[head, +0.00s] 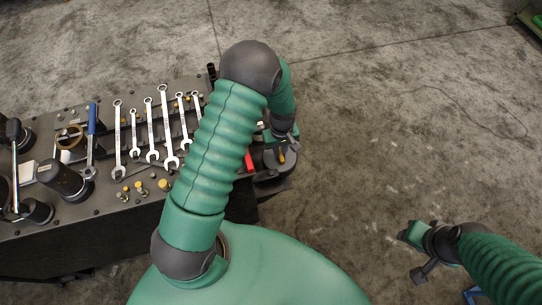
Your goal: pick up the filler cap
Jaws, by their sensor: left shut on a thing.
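My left gripper (283,155) hangs down over the right end of the dark bench, past the bent elbow of my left arm. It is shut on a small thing. A yellow-orange piece (282,158) shows at its jaws and looks like the filler cap, though it is too small and covered to see its shape. A dark round part (270,162) sits right below and beside the jaws. My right gripper (418,262) is over bare floor at the lower right, away from the bench; its jaws are too unclear to read.
The bench (100,225) holds a row of several wrenches (151,130), a blue-handled tool (92,135), small brass fittings (142,188) and dark cylindrical parts (62,180). A red piece (249,162) lies near its right end. The floor (400,130) right of the bench is clear.

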